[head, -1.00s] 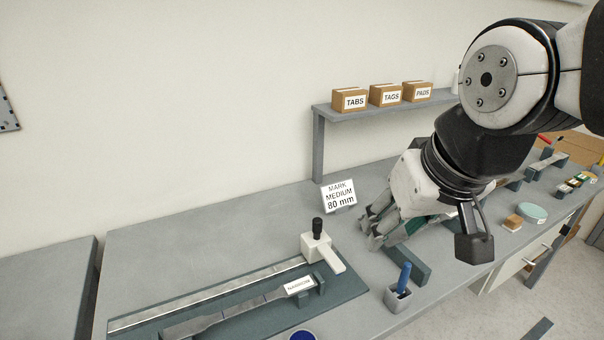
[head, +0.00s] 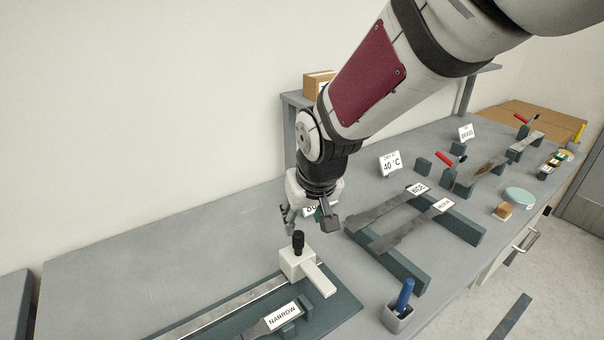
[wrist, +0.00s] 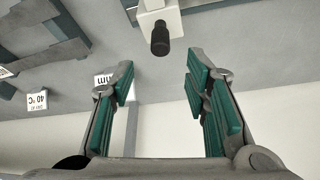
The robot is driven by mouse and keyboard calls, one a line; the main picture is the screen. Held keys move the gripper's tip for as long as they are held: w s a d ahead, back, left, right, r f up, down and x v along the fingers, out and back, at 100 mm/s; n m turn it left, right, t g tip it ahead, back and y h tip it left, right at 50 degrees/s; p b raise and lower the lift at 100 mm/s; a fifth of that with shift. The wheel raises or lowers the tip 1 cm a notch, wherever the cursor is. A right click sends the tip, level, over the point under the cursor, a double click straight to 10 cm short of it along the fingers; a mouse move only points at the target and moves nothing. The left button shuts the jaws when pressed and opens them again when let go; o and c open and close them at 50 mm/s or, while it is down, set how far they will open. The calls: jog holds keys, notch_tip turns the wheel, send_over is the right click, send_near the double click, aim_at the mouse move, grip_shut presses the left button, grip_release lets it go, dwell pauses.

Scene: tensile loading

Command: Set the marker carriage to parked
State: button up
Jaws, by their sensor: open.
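The marker carriage (head: 292,264) is a white block with an upright black knob (head: 298,243) and a white arm reaching right. It sits at the right end of a metal rail (head: 235,306) on a dark base. My gripper (head: 300,219) is above and just behind the carriage in the head view, open and empty. In the wrist view, my gripper (wrist: 160,72) shows two spread teal-padded fingers. The black knob (wrist: 160,38) lies between their lines, just beyond the tips, apart from both. The carriage's white body (wrist: 158,18) is cut by the top edge.
A specimen labelled NARROW (head: 283,317) lies beside the rail. A blue marker (head: 405,294) stands in a grey cup (head: 397,319) to the right. Two grey strips (head: 410,225) rest on dark bars farther back. A sign (head: 390,163) reads 40 °C. The bench left of the rail is clear.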

aim_at(299, 235)
jog(key=x, duration=1)
jog(key=shift+b, duration=0.3)
grip_shut()
